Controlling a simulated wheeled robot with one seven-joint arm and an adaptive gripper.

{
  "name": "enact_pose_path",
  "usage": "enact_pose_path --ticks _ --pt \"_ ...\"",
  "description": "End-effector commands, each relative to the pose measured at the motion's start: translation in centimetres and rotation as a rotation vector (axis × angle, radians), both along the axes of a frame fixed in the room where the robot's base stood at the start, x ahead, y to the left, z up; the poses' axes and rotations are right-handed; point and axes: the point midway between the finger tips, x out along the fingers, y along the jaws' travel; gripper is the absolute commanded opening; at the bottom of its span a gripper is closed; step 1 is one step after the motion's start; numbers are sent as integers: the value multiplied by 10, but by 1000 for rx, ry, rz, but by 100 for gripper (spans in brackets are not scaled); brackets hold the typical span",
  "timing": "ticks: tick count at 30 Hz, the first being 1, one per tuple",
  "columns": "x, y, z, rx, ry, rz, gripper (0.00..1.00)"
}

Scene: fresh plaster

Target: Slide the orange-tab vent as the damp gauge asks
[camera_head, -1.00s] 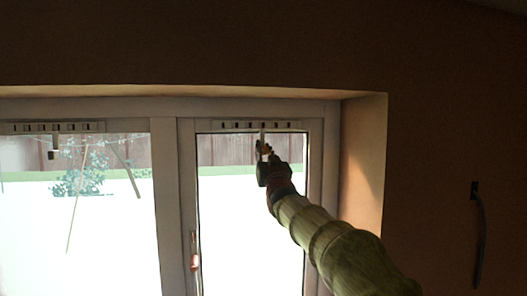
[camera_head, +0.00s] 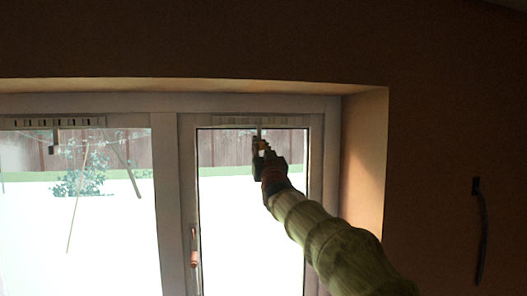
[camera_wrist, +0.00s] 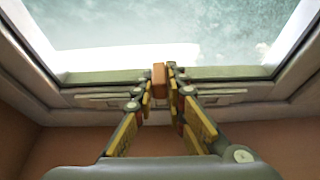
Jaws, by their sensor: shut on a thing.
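The right-hand vent (camera_head: 285,121) is a pale slotted strip along the top of the right window sash. Its slots now look faint and pale. My gripper (camera_head: 259,146) is just below the middle of this strip. In the wrist view, my gripper (camera_wrist: 162,84) is shut on the orange tab (camera_wrist: 159,77), which shows between its fingertips. The vent strip (camera_wrist: 228,92) runs behind the fingers, which hide part of it. A second vent (camera_head: 85,122) with darker slots and a dark hanging tab (camera_head: 56,141) is on the left sash. I cannot make out a damp gauge.
A window handle (camera_head: 194,248) with a reddish grip is on the right sash's left stile. The plaster reveal (camera_head: 364,180) stands to the right of my arm. A dark hooked or cable-like thing (camera_head: 480,235) hangs on the right wall. Bright glass lies below the vents.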

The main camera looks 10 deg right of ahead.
Motion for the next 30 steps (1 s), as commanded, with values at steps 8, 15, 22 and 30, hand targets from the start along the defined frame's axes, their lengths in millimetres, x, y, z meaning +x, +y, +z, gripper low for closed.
enact_pose_path --ticks 8,15,22,30 --pt "0 4 0 -1 1 3 0" --pt "0 4 0 -1 0 3 26" --pt "0 3 0 -1 0 2 32" --pt "-5 3 -1 -1 0 2 32"
